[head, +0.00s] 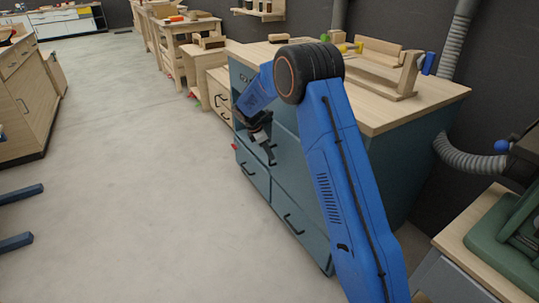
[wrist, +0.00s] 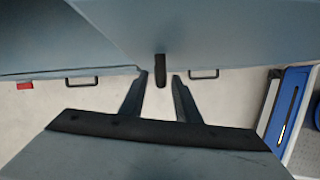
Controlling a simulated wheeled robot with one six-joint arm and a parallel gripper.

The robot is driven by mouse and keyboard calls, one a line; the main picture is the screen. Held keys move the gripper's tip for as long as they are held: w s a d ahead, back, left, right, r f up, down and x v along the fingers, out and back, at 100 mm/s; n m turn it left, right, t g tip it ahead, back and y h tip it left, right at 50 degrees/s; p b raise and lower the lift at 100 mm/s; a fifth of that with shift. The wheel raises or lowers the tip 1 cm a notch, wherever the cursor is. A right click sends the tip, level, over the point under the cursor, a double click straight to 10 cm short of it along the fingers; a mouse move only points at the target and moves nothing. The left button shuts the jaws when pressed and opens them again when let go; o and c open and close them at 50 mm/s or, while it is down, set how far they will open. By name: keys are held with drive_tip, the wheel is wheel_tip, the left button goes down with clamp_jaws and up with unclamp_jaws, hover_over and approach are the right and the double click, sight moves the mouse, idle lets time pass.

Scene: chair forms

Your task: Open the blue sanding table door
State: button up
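The sanding table is a blue-grey cabinet with a pale wooden top (head: 425,98), on the right in the head view. Its front has drawers and a door (head: 288,152), partly hidden by my blue arm. My gripper (head: 266,150) is at the front, near a dark handle. In the wrist view my gripper (wrist: 160,88) is open, with two dark fingers apart. A dark handle (wrist: 160,70) shows end-on between the fingertips, below a blue-grey panel (wrist: 200,28). I see no clear contact.
Lower drawers (head: 298,222) have black bar handles. A wooden fixture (head: 385,75) stands on the tabletop. A grey hose (head: 465,155) and a green machine (head: 510,235) are at right. Wooden benches line the back. The pale floor (head: 130,180) to the left is open.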

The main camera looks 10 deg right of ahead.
drive_tip(key=shift+d+f, duration=0.2)
drive_tip(key=shift+f, duration=0.35)
clamp_jaws()
drive_tip(key=shift+a, duration=0.1)
